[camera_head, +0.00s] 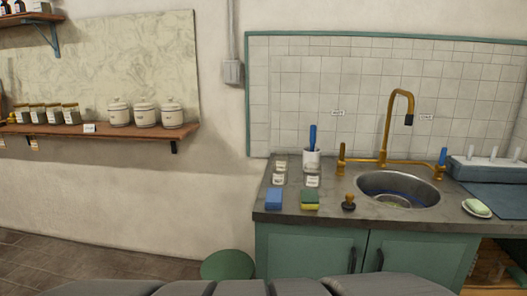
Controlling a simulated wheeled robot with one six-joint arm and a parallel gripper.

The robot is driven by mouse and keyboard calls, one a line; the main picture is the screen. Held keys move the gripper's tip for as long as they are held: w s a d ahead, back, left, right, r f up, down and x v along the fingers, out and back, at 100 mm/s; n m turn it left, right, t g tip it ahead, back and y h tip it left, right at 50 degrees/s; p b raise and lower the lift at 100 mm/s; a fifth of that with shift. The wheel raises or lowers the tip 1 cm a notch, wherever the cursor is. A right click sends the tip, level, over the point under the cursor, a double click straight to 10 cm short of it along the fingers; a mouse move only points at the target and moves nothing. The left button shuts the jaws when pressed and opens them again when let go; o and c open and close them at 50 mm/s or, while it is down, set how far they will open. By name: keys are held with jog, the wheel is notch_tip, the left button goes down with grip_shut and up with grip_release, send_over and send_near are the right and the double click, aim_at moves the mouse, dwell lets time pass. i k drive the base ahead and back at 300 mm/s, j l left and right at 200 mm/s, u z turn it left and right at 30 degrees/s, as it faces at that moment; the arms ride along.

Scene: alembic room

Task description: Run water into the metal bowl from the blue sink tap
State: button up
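A brass tap with a tall curved spout (388,125) stands behind the round sink (361,184) in the grey counter. Its right handle (442,158) has a blue top. Its left handle (341,158) is brass-coloured and shows no blue. A round grey shape (393,201) lies low in the sink with a blue band around it; it may be the metal bowl, but I cannot tell it from a drain. No water stream is visible under the spout. My gripper is not in view.
A blue sponge (274,198), a green-yellow sponge (310,199) and a dark plunger-like item (348,202) stand left of the sink. A soap dish (477,208) and a blue mat (497,198) lie right. A green round object (228,265) stands on the floor left of the cabinet (310,250).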

aim_at(440, 166)
jog(key=z, duration=1.4)
